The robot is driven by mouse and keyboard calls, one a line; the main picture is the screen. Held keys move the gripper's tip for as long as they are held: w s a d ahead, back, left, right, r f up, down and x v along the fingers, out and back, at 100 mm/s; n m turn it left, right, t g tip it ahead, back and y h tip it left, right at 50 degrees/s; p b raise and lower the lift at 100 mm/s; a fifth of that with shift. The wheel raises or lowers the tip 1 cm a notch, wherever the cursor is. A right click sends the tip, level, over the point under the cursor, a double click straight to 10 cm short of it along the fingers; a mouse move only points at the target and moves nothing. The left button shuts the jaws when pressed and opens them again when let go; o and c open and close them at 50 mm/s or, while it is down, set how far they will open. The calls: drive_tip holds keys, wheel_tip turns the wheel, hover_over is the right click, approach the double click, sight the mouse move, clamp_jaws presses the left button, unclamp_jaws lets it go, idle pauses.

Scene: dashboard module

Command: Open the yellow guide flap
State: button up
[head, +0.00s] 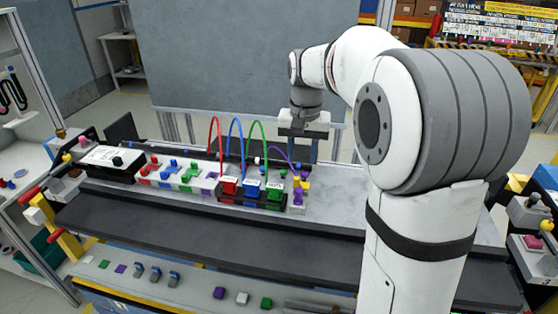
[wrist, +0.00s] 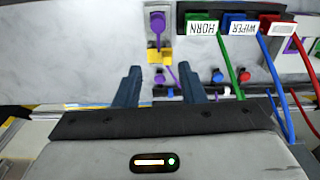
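The yellow guide flap (wrist: 155,56) shows small in the wrist view, above and between my fingertips. A purple cable from a purple plug (wrist: 157,24) runs past it. In the head view, yellow parts (head: 303,186) sit at the right end of the connector row, near a purple block (head: 298,198). My gripper (wrist: 158,70) is open, with two dark blue fingers apart and nothing held between them. In the head view, my gripper (head: 300,150) points down behind the yellow parts. I cannot tell its exact height or whether the flap is open or closed.
A black block holds red (head: 229,187), blue (head: 252,191) and green (head: 275,195) plugs with looping cables, left of the yellow parts. The HORN (wrist: 202,30) and WIPER labels show in the wrist view. A dark ledge (head: 200,215) runs along the front.

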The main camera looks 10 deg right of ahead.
sight(296, 177)
drive_tip(key=shift+m, duration=0.3)
drive_tip(key=w, duration=0.1)
drive_tip(key=w+f, duration=0.1)
drive_tip(key=w, duration=0.1)
drive_tip(key=shift+w+f, duration=0.4)
drive_tip(key=shift+f, duration=3.8)
